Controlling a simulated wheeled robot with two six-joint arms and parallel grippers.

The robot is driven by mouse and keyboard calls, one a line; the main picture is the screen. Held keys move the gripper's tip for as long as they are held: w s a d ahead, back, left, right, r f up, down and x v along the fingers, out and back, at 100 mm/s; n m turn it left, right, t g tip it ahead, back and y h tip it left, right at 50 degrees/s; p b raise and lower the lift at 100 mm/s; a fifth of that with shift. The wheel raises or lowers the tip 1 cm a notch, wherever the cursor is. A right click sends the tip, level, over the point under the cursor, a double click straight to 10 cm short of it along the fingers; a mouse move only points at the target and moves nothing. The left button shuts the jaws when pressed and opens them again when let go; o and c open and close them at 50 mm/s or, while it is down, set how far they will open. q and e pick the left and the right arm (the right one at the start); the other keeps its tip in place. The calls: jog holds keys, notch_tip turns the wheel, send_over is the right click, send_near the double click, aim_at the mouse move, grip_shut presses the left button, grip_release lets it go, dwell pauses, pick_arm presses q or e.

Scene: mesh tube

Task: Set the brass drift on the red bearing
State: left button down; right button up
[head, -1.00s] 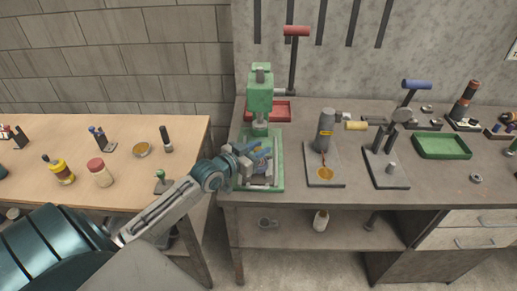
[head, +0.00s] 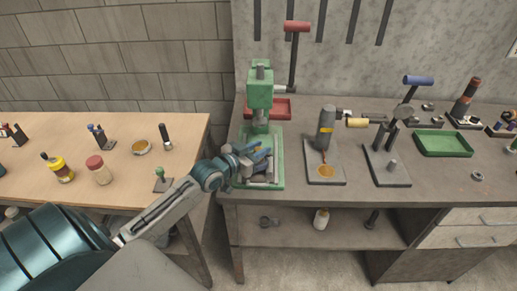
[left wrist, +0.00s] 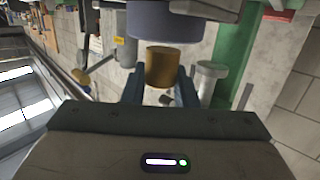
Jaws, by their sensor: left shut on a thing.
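My left gripper (head: 259,158) is over the base of the green press (head: 260,92), below its ram. In the left wrist view, its two dark blue fingers (left wrist: 159,88) are shut on the brass drift (left wrist: 162,67), a short gold-coloured cylinder. A wide grey-violet cylinder (left wrist: 165,20) shows just beyond the drift in that view; I cannot tell whether they touch. The drift is hidden by the fingers in the head view. I cannot make out the red bearing in either view. My right gripper is not in view.
The press's green base (head: 279,178) surrounds the gripper, with its column behind. A red tray (head: 282,104) lies behind it. Stands with a grey cylinder (head: 325,128) and a dark post (head: 385,135) are to the right. A wooden table (head: 120,185) is at the left.

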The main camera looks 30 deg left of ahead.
pick_arm(q)
jog(key=shift+f+b, duration=0.35)
jog(key=shift+f, duration=0.05)
jog(key=c, duration=1.1)
grip_release()
jog(key=shift+o, duration=0.2)
jog(key=shift+s, duration=0.15)
jog(key=shift+s+a, duration=0.15)
jog(key=shift+s, duration=0.15)
jog(key=p+v, duration=0.1)
jog(key=v, duration=0.2)
jog(key=p+v, duration=0.1)
jog(key=v, duration=0.1)
jog(key=shift+s+r+p, duration=0.15)
jog(key=shift+r+p, duration=0.15)
jog(key=shift+f+p+v, duration=0.2)
jog(key=shift+p+v, duration=2.05)
jog(key=shift+p, duration=1.05)
jog(key=shift+f, duration=0.1)
